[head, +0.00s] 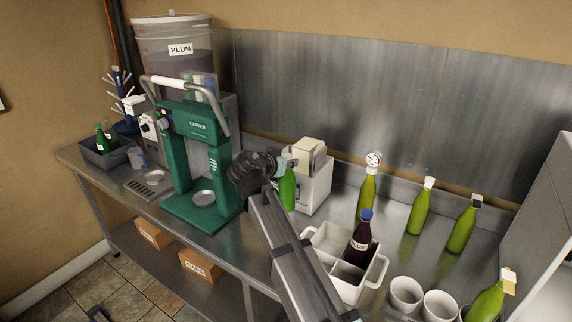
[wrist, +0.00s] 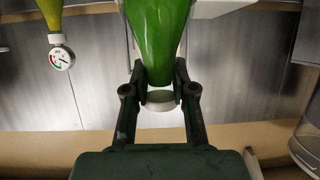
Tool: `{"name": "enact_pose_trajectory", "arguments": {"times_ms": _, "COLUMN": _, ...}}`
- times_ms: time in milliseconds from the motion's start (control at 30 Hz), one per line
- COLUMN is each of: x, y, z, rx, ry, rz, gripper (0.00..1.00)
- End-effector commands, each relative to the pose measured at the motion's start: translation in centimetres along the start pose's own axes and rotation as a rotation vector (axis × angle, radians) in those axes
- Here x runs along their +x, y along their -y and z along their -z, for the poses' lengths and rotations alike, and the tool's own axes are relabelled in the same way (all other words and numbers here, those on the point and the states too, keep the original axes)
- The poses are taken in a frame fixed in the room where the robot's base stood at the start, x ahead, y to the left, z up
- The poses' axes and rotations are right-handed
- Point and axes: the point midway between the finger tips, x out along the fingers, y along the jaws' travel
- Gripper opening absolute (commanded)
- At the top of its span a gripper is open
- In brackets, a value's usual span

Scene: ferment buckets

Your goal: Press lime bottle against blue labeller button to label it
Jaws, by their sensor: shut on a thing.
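The lime bottle (head: 288,190) is bright green and looks upright in the head view, close to the left front of the white labeller (head: 318,185). I cannot tell whether the two touch. My gripper (head: 281,164) is shut on the bottle's neck. In the wrist view, the fingers of my gripper (wrist: 160,88) close on both sides of the neck of the green bottle (wrist: 157,35), with its pale cap (wrist: 160,99) between them. A white part of the labeller (wrist: 222,7) shows at the top edge. I cannot make out the blue button.
A green capper (head: 190,135) stands left of my gripper. A white carrier (head: 335,245) with a dark plum bottle (head: 360,245) is in front of the labeller. Several yellow-green bottles (head: 420,212) stand to the right. White cups (head: 405,293) are near the front edge.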

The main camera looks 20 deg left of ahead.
Motion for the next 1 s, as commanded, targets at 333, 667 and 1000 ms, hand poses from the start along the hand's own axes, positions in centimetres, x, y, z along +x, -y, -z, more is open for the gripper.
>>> {"name": "enact_pose_trajectory", "arguments": {"times_ms": 333, "x": 0.0, "y": 0.0, "z": 0.1, "rx": 0.0, "ry": -0.002, "rz": 0.0, "gripper": 0.0}}
{"name": "enact_pose_trajectory", "arguments": {"times_ms": 667, "x": 0.6, "y": 0.0, "z": 0.3, "rx": -0.001, "ry": -0.003, "rz": 0.001, "gripper": 0.0}}
{"name": "enact_pose_trajectory", "arguments": {"times_ms": 1000, "x": 1.3, "y": 0.0, "z": 0.7, "rx": 0.0, "ry": -0.003, "rz": 0.0, "gripper": 0.0}}
